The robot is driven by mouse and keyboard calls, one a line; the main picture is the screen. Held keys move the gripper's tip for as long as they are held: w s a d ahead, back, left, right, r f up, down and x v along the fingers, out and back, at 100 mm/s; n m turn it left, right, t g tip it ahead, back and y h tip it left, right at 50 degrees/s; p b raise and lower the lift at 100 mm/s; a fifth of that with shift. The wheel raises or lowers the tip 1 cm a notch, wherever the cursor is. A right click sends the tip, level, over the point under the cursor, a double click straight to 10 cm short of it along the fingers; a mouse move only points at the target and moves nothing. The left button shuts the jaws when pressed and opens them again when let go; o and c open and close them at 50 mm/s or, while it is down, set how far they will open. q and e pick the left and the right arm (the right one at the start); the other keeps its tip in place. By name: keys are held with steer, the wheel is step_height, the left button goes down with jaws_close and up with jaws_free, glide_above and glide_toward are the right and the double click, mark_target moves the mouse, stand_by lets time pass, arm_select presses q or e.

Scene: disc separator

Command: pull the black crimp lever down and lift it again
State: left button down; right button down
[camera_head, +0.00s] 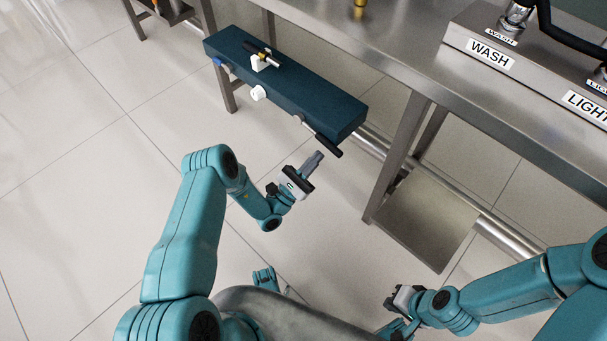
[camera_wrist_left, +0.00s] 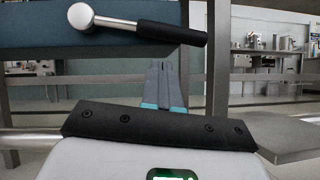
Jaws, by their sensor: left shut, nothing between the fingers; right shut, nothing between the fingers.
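The black crimp lever (camera_head: 328,146) sticks out from the near right end of the dark blue machine box (camera_head: 300,93). In the left wrist view the lever's black grip (camera_wrist_left: 172,32) points right, nearly level with a slight downward tilt, on a metal rod from a round pivot (camera_wrist_left: 80,16). My left gripper (camera_head: 316,158) is shut and empty, just in front of the lever. In the left wrist view its fingertips (camera_wrist_left: 163,68) are a little below the grip, apparently apart from it. My right gripper (camera_head: 390,303) is shut and empty, low at the bottom right, far from the lever.
A steel table (camera_head: 420,70) stands behind and right of the box, with a WASH-labelled unit (camera_head: 490,55) on it. A table leg (camera_head: 400,155) and low shelf (camera_head: 425,215) are right of my left gripper. The floor at left is clear.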

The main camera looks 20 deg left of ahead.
mark_target(318, 136)
arm_select(q)
steer(key=shift+w+d+r, duration=0.1)
steer(key=shift+d+r, duration=0.1)
steer(key=shift+r, duration=0.45)
steer(key=shift+w+d+r, duration=0.1)
steer(key=shift+d+r, duration=0.05)
steer(key=shift+r, duration=0.45)
